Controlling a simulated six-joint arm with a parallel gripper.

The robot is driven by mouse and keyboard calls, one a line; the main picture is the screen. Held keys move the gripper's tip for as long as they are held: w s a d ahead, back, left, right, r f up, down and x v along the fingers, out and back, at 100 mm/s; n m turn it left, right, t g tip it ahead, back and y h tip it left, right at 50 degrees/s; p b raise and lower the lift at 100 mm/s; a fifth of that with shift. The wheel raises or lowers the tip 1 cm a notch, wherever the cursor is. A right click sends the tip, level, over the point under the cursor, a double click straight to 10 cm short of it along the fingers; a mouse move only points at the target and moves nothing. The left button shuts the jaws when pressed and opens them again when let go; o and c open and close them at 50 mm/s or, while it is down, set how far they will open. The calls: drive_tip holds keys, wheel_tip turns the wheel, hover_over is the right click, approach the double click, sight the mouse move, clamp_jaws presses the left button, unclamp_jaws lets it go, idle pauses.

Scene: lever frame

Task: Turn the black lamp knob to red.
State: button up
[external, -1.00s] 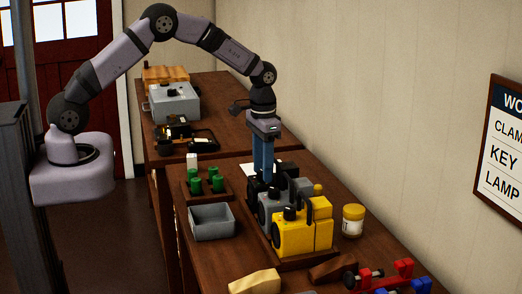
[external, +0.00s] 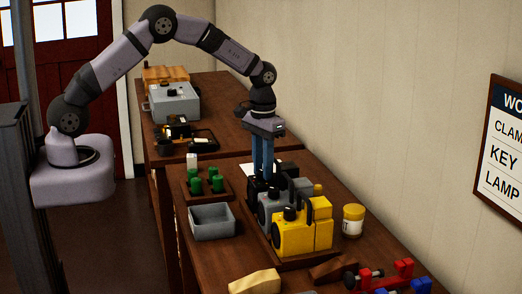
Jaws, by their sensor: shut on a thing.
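The black lamp (external: 253,190) stands at the far end of a row on a wooden base, behind a grey lamp (external: 272,208) and a yellow lamp (external: 295,236). My gripper (external: 262,178) points straight down over the black lamp, its blue fingers shut on the lamp's knob. The knob itself is hidden between the fingers, and so are any colour marks around it. The grey and yellow lamps each have a black knob on top.
A wooden tray with several green cylinders (external: 217,183) and a grey bin (external: 211,222) lie to the left. Red and blue parts (external: 402,268) lie at the front right. A wall sign (external: 505,150) is partly cut off.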

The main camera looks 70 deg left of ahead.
drive_tip(key=shift+r, duration=0.1)
drive_tip(key=o, duration=1.1)
drive_tip(key=shift+c, duration=0.2)
drive_tip(key=shift+r+b, duration=1.35)
drive_tip(key=shift+r, duration=2.3)
